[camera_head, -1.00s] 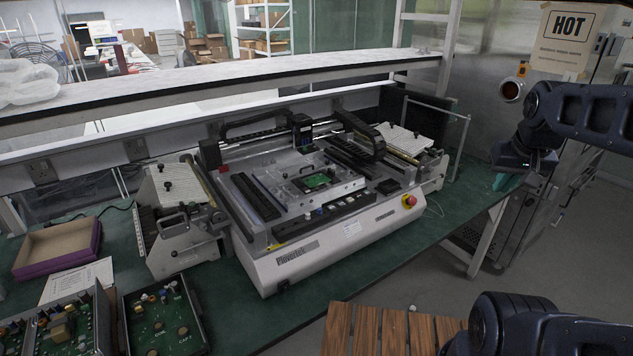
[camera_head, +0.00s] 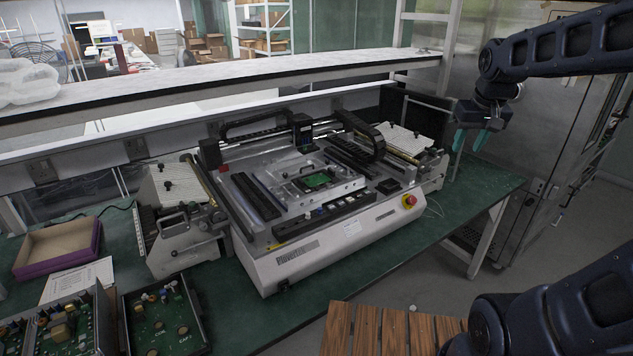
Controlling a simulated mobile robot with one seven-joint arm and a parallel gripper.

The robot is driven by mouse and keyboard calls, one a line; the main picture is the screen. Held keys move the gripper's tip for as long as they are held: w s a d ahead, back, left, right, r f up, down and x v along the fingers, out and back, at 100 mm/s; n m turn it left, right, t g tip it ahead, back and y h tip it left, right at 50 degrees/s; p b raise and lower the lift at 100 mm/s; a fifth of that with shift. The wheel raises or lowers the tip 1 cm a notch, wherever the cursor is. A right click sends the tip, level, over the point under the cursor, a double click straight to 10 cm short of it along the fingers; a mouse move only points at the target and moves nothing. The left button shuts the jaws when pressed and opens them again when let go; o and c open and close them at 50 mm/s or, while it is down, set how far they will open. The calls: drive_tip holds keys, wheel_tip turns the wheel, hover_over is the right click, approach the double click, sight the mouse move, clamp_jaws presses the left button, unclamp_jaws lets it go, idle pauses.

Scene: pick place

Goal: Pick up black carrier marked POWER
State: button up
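I cannot read the word POWER on anything in view. Two dark-edged carriers holding green circuit boards lie at the lower left of the bench. The left carrier (camera_head: 98,318) holds several tall components, some yellowish, and is cut by the frame edge. The right carrier (camera_head: 198,312) has a few small components and round parts with tiny lettering I cannot make out. My gripper (camera_head: 470,141) hangs at the right, above the bench's right end, far from both carriers. Its two teal fingertips point down and stand apart with nothing between them.
A grey-white machine (camera_head: 290,268) with a red stop button (camera_head: 409,201) fills the middle of the green bench (camera_head: 460,215). A purple-edged box (camera_head: 60,243) and paper sheet (camera_head: 78,281) lie at left. A shelf (camera_head: 230,80) runs behind. A wooden slatted surface (camera_head: 385,330) is in front.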

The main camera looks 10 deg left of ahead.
drive_tip(key=w+a+n+g, duration=0.1)
drive_tip(key=w+a+n, duration=0.1)
drive_tip(key=w+a, duration=0.8)
drive_tip(key=n+g, duration=0.3)
drive_tip(key=n, duration=0.2)
hover_over(300, 179)
wheel_tip(300, 179, down, 18)
wheel_tip(300, 179, down, 4)
drive_tip(key=shift+d+r, duration=0.1)
drive_tip(key=shift+w+a+f, duration=0.1)
drive_tip(key=shift+f, duration=1.35)
drive_tip(key=shift+a+f, duration=0.1)
drive_tip(key=shift+f, duration=1.35)
drive_tip(key=shift+c, duration=0.5)
clamp_jaws()
